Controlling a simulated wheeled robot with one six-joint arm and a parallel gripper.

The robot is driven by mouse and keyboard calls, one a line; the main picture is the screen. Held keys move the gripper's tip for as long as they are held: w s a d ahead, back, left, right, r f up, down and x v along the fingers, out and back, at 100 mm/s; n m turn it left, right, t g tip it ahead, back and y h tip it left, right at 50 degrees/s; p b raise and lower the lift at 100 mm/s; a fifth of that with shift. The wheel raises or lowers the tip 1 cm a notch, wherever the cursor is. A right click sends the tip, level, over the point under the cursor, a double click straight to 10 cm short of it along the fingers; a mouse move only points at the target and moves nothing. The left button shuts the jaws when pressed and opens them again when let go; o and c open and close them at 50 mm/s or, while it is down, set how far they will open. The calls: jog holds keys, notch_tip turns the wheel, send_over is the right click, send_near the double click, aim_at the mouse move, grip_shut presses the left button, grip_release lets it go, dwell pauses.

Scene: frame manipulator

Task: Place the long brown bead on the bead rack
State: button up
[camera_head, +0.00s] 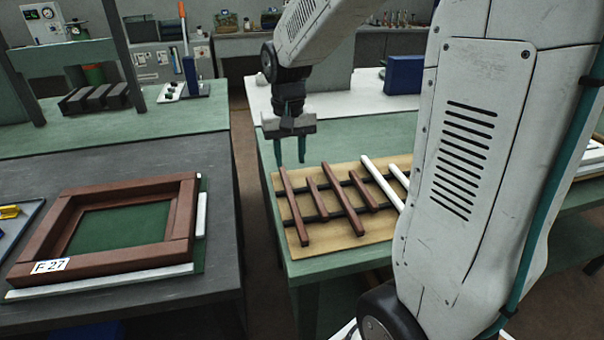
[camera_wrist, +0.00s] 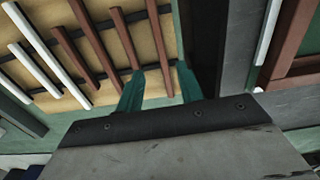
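The bead rack (camera_head: 350,232) is a light wooden board with dark rails on the green table. Long brown beads lie across its rails, one at the left end (camera_head: 293,207) and one further right (camera_head: 344,200); shorter brown beads (camera_head: 318,193) lie beside them. My gripper (camera_head: 290,164) is above the rack's far left corner, fingers pointing down, apart, with nothing visible between them. In the wrist view my gripper (camera_wrist: 162,72) shows two separated teal fingers; the left fingertip overlaps the end of a brown bead (camera_wrist: 125,40) in the picture. I cannot tell if they touch.
White beads (camera_head: 382,183) lie on the rack's right part, partly hidden by my arm. On the grey table at left lies a brown frame (camera_head: 115,262) labelled F 27, with white strips (camera_head: 100,282) along its sides. A floor gap (camera_head: 252,180) separates the tables.

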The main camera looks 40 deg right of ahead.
jog(key=s+a+r+n, duration=0.2)
jog(key=s+a+r, duration=0.1)
jog(key=s, duration=0.8)
jog(key=s+a+r+n+t, duration=0.1)
jog(key=s+a+r, duration=0.3)
jog(key=s, duration=0.7)
jog(key=shift+s+a+n, duration=0.35)
jog(key=shift+a+n, duration=0.15)
jog(key=shift+n, duration=0.2)
